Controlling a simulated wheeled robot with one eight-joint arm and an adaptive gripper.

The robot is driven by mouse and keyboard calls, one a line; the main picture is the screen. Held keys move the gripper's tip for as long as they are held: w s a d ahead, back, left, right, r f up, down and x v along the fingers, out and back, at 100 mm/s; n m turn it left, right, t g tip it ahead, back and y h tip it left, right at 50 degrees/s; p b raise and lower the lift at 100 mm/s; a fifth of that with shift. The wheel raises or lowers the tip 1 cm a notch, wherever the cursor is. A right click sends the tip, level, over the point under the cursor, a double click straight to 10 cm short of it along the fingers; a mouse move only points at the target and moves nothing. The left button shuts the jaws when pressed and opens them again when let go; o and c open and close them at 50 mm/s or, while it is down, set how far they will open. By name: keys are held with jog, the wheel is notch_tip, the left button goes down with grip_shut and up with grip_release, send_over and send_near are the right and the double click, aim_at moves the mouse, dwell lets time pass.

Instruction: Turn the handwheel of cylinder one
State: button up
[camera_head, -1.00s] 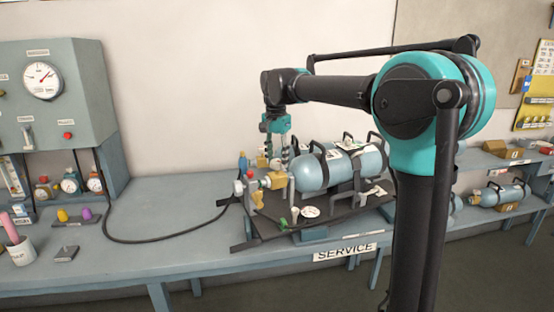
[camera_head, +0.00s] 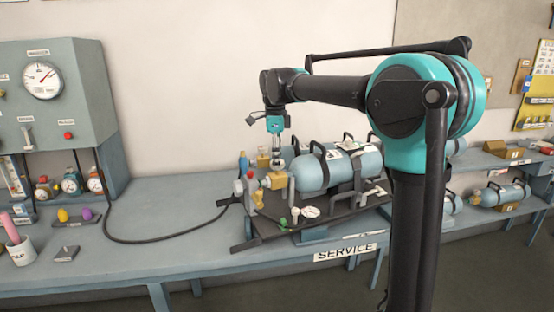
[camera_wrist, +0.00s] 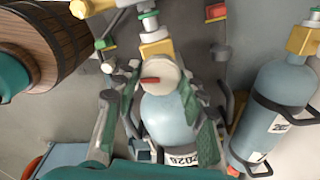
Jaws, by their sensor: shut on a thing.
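My gripper (camera_head: 278,158) points straight down at the valve end of the strapped blue cylinders on the dark stand. In the wrist view, my gripper (camera_wrist: 158,82) has its two green-padded fingers on either side of a pale round handwheel (camera_wrist: 160,70) with a red mark, and is shut on it. Below the handwheel lies a light blue cylinder (camera_wrist: 172,118) with a "2020" label; the fingers hide parts of its sides. A brass valve block (camera_wrist: 157,48) shows beyond the handwheel. In the head view the front cylinder (camera_head: 322,172) lies on its side; the gripped handwheel is hard to make out there.
A second blue cylinder (camera_wrist: 272,95) with black handles lies close at the right in the wrist view. A black hose (camera_head: 160,240) runs across the bench (camera_head: 120,262) to the gauge panel (camera_head: 75,100). The bench between panel and stand is largely clear.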

jog(key=m, duration=0.5)
jog(key=shift+m, duration=0.4)
jog(key=m, duration=0.4)
jog(key=shift+m, duration=0.4)
jog(key=o, duration=1.2)
jog(key=shift+c, duration=0.2)
notch_tip(320, 180, up, 12)
jog(key=shift+a, duration=0.1)
